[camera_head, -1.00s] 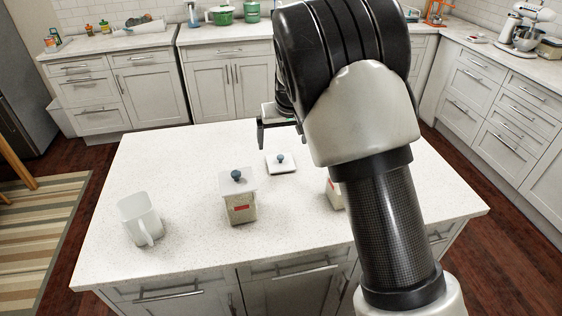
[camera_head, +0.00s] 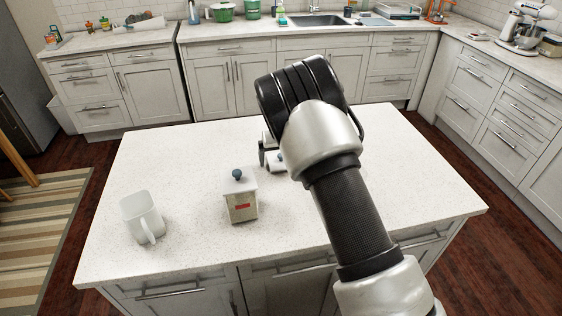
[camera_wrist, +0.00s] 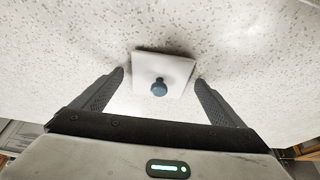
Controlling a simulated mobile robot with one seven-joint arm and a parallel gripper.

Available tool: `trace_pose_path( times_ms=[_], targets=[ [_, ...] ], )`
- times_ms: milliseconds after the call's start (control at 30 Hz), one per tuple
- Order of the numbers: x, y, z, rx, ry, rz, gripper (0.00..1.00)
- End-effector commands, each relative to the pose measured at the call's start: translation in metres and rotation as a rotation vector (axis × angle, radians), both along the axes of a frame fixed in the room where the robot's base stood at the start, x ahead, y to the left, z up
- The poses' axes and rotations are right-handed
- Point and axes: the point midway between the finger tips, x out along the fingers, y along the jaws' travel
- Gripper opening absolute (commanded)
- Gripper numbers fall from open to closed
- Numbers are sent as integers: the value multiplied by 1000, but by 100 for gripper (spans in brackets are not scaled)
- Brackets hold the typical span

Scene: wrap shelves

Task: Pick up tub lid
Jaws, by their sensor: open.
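The loose tub lid is a white square plate with a blue knob. In the wrist view the lid (camera_wrist: 165,68) lies flat on the speckled counter, with its knob between and just ahead of my open fingers. My gripper (camera_wrist: 160,84) is open and empty, one finger to each side of the lid. In the head view the lid (camera_head: 277,163) is partly hidden by my arm, and my gripper (camera_head: 268,152) shows only in part. A tub (camera_head: 241,206) with a red label stands nearer the front, with a similar blue-knobbed lid (camera_head: 238,182) on it.
A white pitcher (camera_head: 143,218) stands at the left of the island counter (camera_head: 190,160). The counter around the loose lid looks clear in the wrist view. Cabinets with a sink (camera_head: 318,20) line the back. My arm covers part of the counter's right side.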

Motion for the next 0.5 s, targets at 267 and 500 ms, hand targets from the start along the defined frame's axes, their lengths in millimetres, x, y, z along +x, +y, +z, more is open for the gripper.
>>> trace_pose_path(
  times_ms=[267, 500],
  targets=[
    [0, 0, 0, 0, 0, -1, 77],
    [0, 0, 0, 0, 0, -1, 48]
  ],
)
